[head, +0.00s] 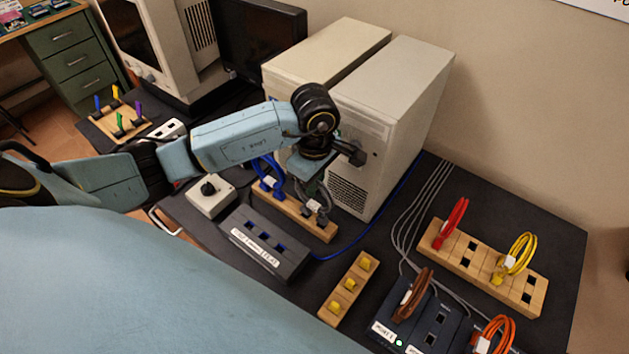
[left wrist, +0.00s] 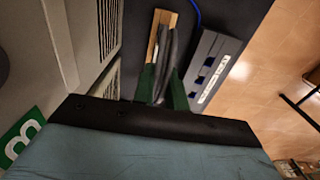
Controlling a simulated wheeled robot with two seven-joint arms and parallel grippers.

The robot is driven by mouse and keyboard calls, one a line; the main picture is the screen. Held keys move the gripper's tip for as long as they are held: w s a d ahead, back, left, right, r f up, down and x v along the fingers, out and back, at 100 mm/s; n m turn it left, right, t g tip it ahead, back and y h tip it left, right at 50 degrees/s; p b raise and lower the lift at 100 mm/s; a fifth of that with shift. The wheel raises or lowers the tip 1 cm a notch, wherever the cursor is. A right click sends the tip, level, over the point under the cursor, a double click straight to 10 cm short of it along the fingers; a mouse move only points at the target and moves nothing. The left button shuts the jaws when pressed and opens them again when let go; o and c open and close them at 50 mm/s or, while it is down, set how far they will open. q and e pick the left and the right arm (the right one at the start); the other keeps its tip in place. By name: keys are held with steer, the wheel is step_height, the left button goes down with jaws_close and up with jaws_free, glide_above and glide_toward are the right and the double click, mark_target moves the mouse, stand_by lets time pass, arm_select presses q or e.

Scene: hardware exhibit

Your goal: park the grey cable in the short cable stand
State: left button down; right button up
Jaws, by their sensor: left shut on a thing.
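The grey cable (head: 327,196) is a looped cable with a pale label, over the right part of the short wooden cable stand (head: 325,232). A blue cable (head: 268,180) stands at the left part of that stand. My left gripper (head: 313,186) points down from above and is shut on the grey cable. In the left wrist view, the grey cable (left wrist: 164,62) runs between the green fingers (left wrist: 163,90), with the wooden stand (left wrist: 155,32) beyond it. I cannot tell whether its plug is seated in a slot. My right gripper is not in view.
Two beige computer towers (head: 396,105) stand close behind the gripper. A dark slotted box (head: 262,243) and a grey knob box (head: 211,196) lie in front. A longer wooden stand (head: 470,259) holds red and yellow cables at right. A yellow-button block (head: 348,288) sits near the front.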

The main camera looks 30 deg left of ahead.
arm_select(q)
steer(key=shift+f+b, duration=0.65)
steer(key=shift+b, duration=0.15)
stand_by(1.4)
stand_by(0.4)
steer(key=c, duration=0.7)
jaws_free()
steer(key=shift+r+p, duration=2.35)
steer(key=shift+r, duration=1.45)
